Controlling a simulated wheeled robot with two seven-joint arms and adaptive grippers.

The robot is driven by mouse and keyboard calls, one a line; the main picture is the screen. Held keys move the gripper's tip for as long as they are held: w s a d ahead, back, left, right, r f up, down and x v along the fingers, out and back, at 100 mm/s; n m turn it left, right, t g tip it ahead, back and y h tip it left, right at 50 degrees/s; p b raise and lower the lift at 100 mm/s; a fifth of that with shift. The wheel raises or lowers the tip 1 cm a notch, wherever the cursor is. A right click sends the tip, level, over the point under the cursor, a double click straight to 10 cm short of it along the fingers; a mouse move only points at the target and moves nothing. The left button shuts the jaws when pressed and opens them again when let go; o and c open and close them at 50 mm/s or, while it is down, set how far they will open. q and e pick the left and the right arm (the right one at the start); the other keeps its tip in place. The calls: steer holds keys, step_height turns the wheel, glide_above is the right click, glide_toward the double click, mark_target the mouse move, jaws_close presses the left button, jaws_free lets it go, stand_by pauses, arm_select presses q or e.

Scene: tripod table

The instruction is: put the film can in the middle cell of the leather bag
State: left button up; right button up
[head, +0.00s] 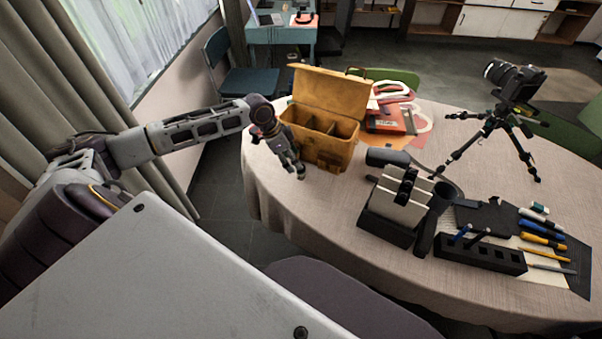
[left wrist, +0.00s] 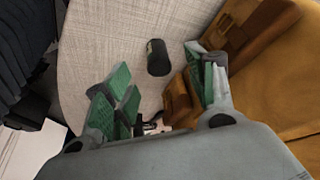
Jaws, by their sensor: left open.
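The film can, a small black cylinder (left wrist: 158,57), is on the cloth in the left wrist view, beside the leather bag. I cannot make it out in the head view, where my left gripper covers that area. The tan leather bag (head: 327,155) stands with its lid up, and dividers part its inside into cells. Its side also shows in the left wrist view (left wrist: 262,22). My left gripper (head: 298,172) is low at the bag's front left corner. Its green-padded fingers (left wrist: 162,82) are apart and empty, with the can beyond them. My right gripper is out of view.
On the round table (head: 290,205), a dark cylinder (head: 387,157) and a black stand with pale plates (head: 398,205) are right of the bag. A camera on a tripod (head: 512,85), a slotted black holder (head: 480,255) and pens are farther right. Cloth before the bag is clear.

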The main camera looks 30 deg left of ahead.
mark_target(301, 172)
arm_select(q)
steer(key=shift+x, duration=0.95)
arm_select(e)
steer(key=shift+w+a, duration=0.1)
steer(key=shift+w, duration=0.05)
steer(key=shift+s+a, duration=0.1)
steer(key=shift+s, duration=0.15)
arm_select(q)
steer(key=shift+w+d+f, duration=0.2)
steer(key=shift+d+f, duration=0.2)
steer(key=shift+f, duration=0.2)
steer(key=x, duration=0.2)
steer(key=shift+w+d+f, duration=0.1)
steer(key=shift+d+f, duration=0.1)
steer(key=shift+f, duration=0.05)
steer(key=shift+w+d+f, duration=0.15)
steer(key=shift+w+f, duration=0.05)
steer(key=shift+f, duration=0.35)
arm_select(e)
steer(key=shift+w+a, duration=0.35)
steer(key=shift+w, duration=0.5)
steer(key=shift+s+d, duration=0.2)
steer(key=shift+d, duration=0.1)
